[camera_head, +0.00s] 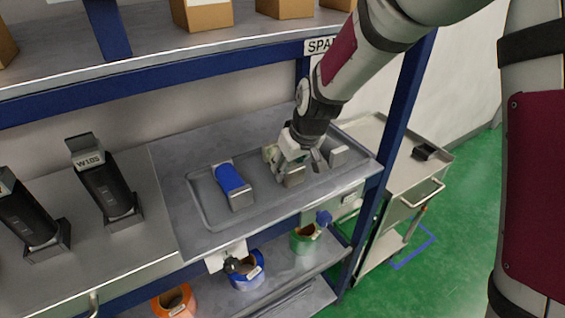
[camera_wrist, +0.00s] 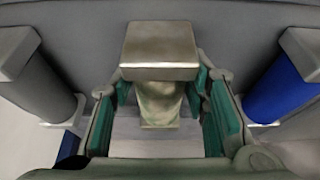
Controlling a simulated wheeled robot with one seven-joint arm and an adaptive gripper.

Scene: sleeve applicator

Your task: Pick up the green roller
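Three rollers with grey end blocks sit in the recessed tray (camera_head: 215,222). The blue roller (camera_head: 230,178) is at the tray's left, and it shows at the right of the wrist view (camera_wrist: 283,88). A grey roller (camera_wrist: 45,85) is at the left of the wrist view. Between them is the middle roller (camera_wrist: 158,103), dull grey-green under a metallic end block (camera_wrist: 160,50). My gripper (camera_head: 296,167) is down over this middle roller. In the wrist view its teal-padded fingers (camera_wrist: 162,115) stand on both sides, with gaps visible. Contact is not clear.
Black upright holders (camera_head: 105,188) stand on the counter to the left. Orange (camera_head: 175,300), blue (camera_head: 245,272) and green (camera_head: 305,240) ring-shaped items sit on the shelf below. A blue post (camera_head: 403,95) is close right of my arm, with a grey cart (camera_head: 390,180) beyond.

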